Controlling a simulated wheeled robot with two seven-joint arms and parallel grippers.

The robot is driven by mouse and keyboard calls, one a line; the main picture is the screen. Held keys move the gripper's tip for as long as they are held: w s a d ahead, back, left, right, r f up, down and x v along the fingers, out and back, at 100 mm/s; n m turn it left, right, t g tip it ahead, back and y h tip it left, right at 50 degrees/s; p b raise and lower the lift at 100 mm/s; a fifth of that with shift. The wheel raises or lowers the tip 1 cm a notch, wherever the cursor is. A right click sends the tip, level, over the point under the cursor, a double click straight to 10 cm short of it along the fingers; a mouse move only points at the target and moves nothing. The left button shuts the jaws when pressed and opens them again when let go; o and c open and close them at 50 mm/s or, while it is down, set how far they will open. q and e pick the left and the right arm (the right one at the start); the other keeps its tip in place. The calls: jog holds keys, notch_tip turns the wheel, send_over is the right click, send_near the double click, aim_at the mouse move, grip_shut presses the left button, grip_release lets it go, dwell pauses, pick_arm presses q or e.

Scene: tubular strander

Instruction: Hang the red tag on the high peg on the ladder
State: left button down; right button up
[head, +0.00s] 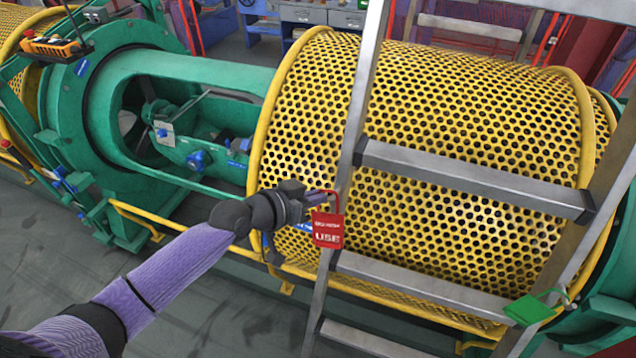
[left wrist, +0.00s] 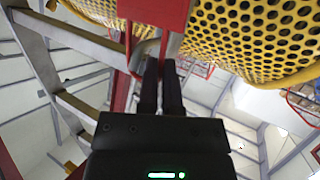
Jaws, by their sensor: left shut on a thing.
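A red tag (head: 327,231) with white lettering, ending in "USE", hangs by its red loop at my left gripper (head: 312,196). The gripper is shut on it; the tag overlaps the left rail (head: 345,165) of the grey metal ladder. In the left wrist view my closed fingers (left wrist: 161,85) point up at the red tag (left wrist: 158,12), with its loop beside them. A pale curved piece (left wrist: 144,50) shows next to the fingertips; I cannot tell whether it is a peg or whether the loop is around it. My right gripper is out of view.
A green tag (head: 530,308) hangs at the lower right rail. Behind the ladder stands a yellow perforated drum guard (head: 430,140), with green machine frame (head: 180,70) to its left. Clear floor (head: 200,315) lies at lower left.

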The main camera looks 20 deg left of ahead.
pick_arm(q)
jog(key=s+p, duration=0.3)
jog(key=s, duration=0.3)
jog(key=shift+a, duration=0.15)
jog(key=shift+s, duration=0.1)
dwell(0.4)
jog(key=s+f+m+g+h+b, duration=0.1)
jog(key=b, duration=0.5)
jog(key=s+f+m+g+h+b, duration=0.1)
jog(key=s+m+b, duration=0.1)
jog(key=b, duration=0.4)
jog(key=s+d+f+m+g+h+b, duration=0.1)
jog(key=h+b, duration=0.1)
jog(key=b, duration=0.4)
jog(key=shift+s+d+m+g, duration=0.1)
jog(key=shift+s+m+g, duration=0.2)
jog(key=shift+g, duration=0.1)
